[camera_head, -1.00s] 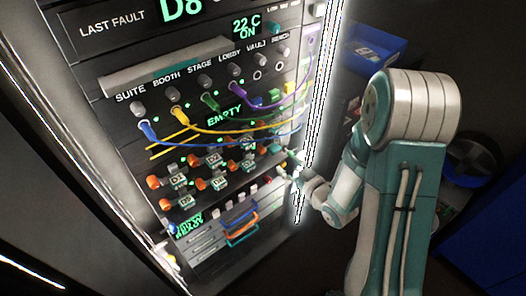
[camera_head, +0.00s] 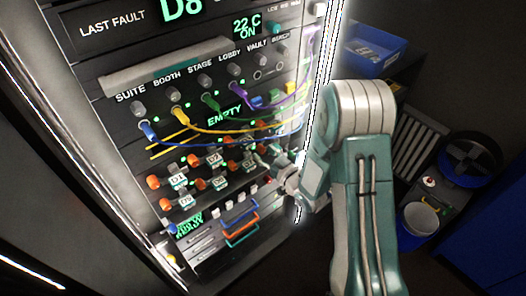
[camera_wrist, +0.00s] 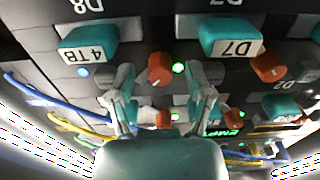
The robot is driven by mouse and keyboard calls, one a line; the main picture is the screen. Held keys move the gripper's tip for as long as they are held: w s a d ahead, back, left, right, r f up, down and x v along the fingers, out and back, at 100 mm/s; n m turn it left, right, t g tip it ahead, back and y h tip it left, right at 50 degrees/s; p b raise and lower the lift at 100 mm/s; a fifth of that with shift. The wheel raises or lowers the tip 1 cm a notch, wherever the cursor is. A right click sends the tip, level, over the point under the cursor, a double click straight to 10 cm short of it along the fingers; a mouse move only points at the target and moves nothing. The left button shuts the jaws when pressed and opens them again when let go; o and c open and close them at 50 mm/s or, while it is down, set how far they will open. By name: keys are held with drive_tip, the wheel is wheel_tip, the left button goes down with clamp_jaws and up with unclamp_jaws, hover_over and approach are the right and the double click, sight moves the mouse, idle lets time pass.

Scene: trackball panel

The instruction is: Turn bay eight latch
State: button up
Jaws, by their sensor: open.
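In the wrist view, which looks upside down, an orange latch knob (camera_wrist: 160,68) sits beside a teal drive handle marked 4TB (camera_wrist: 88,45). A label reading D8 (camera_wrist: 85,6) lies above that handle, at the frame edge. My gripper (camera_wrist: 162,80) is open and empty, its two fingers on either side of the knob in the picture. I cannot tell whether they touch it. In the head view, my gripper (camera_head: 262,160) is at the right end of the drive rows, small and partly hidden by my arm.
A second handle marked D7 (camera_wrist: 231,40) and its orange knob (camera_wrist: 268,67) are close to the right finger. Blue and yellow cables (camera_head: 220,128) cross the panel above the drives. Colored handles (camera_head: 240,228) are below. A bright vertical edge strip (camera_head: 318,110) borders the panel.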

drive_tip(key=shift+w+a, duration=0.3)
drive_tip(key=shift+w, duration=0.1)
clamp_jaws()
drive_tip(key=shift+d, duration=0.1)
